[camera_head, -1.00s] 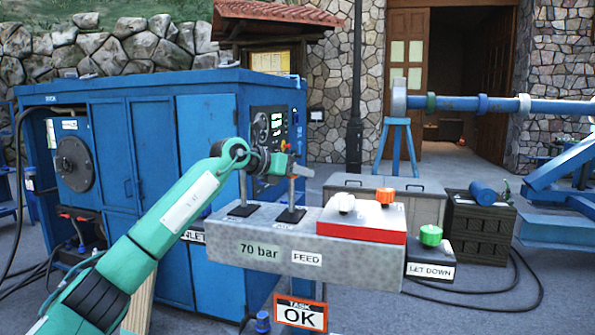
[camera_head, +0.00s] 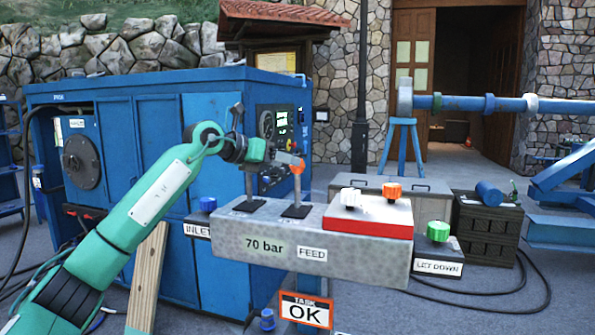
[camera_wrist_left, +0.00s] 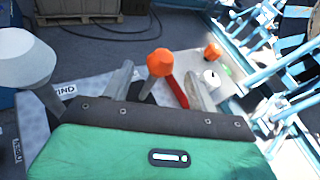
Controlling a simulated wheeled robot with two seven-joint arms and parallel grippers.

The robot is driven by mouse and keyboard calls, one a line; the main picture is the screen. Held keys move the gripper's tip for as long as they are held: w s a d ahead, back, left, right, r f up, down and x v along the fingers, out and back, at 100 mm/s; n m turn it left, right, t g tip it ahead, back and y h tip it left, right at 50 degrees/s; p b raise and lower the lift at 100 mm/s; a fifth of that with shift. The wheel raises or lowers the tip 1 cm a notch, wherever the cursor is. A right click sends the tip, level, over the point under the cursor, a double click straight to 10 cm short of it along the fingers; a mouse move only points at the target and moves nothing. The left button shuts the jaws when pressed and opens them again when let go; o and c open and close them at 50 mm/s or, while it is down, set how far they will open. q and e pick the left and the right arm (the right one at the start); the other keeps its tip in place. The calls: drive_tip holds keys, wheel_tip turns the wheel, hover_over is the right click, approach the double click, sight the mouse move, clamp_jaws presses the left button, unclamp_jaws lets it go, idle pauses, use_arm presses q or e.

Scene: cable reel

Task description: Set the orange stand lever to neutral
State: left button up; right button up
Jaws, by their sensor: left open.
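The orange-knobbed stand lever (camera_head: 297,184) rises from the right slot of the grey control stand (camera_head: 262,243) and looks close to upright in the head view. Its orange knob (camera_wrist_left: 158,63) shows between the fingers in the left wrist view. My left gripper (camera_head: 284,160) is open at knob height, with one finger on each side of the knob; I cannot tell whether either touches it. A second lever (camera_head: 249,184) stands to the left, its top hidden by my gripper in the head view. Its pale knob (camera_wrist_left: 25,58) shows in the left wrist view. My right gripper is not in view.
A red block (camera_head: 370,219) with white (camera_head: 350,197) and orange (camera_head: 391,191) knobs sits on the stand's right end. A green let-down knob (camera_head: 438,231) is beyond it. A blue inlet knob (camera_head: 208,204) is at left. The blue cabinet (camera_head: 212,130) stands close behind.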

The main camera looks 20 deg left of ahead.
use_arm(q)
drive_tip(key=v, duration=0.6)
drive_tip(key=shift+s+b, duration=0.25)
drive_tip(key=shift+b, duration=0.15)
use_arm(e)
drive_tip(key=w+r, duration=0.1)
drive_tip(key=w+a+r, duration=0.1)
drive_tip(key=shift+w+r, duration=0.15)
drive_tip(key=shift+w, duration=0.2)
use_arm(q)
drive_tip(key=shift+a, duration=0.15)
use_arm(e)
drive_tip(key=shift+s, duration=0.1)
